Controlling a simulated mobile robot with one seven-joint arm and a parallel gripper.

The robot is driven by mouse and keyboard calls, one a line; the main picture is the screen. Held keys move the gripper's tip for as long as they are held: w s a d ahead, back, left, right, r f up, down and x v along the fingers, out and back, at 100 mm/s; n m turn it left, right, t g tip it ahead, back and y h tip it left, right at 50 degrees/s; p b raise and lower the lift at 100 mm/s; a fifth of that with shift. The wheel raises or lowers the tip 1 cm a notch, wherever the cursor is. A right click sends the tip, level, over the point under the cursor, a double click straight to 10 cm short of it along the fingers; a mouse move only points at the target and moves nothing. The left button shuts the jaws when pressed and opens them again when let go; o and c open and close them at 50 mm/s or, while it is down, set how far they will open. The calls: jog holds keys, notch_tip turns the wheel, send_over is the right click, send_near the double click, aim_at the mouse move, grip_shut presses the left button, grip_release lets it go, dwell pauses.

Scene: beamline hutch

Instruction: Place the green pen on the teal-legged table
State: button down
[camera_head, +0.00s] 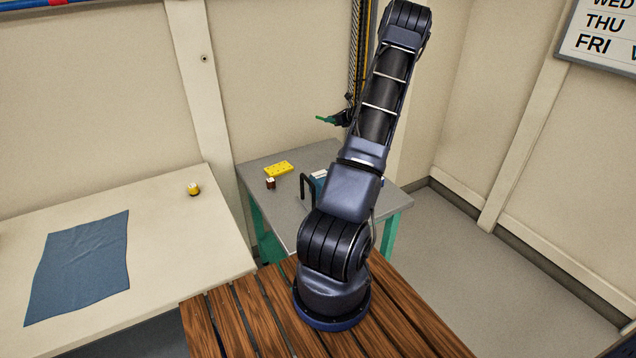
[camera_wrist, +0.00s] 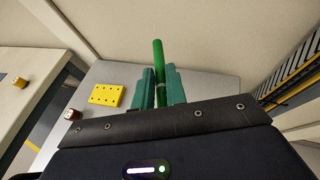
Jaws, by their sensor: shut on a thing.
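The green pen (camera_wrist: 158,58) is held between the teal fingers of my gripper (camera_wrist: 159,85) in the wrist view. In the head view the pen (camera_head: 325,119) sticks out to the left from my gripper (camera_head: 341,117), well above the teal-legged table (camera_head: 257,197). This table has a grey top and stands against the back wall. Its top also shows below the pen in the wrist view (camera_wrist: 108,74). My arm hides part of the table's right side in the head view.
A yellow block with dark dots (camera_head: 278,169), a small brown object (camera_head: 270,183) and a blue item with a black handle (camera_head: 318,180) are on the teal-legged table. A cream table (camera_head: 160,250) at the left holds a blue cloth (camera_head: 80,265) and a small yellow object (camera_head: 193,188).

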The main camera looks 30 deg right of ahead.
aim_at(332, 155)
jog(key=shift+s+d+r, duration=0.1)
jog(key=shift+s+d, duration=0.05)
jog(key=shift+d, duration=0.3)
notch_tip(332, 155, down, 20)
jog(key=shift+r, duration=0.1)
dwell(0.4)
jog(key=c, duration=1.4)
grip_release()
jog(key=shift+c, duration=0.2)
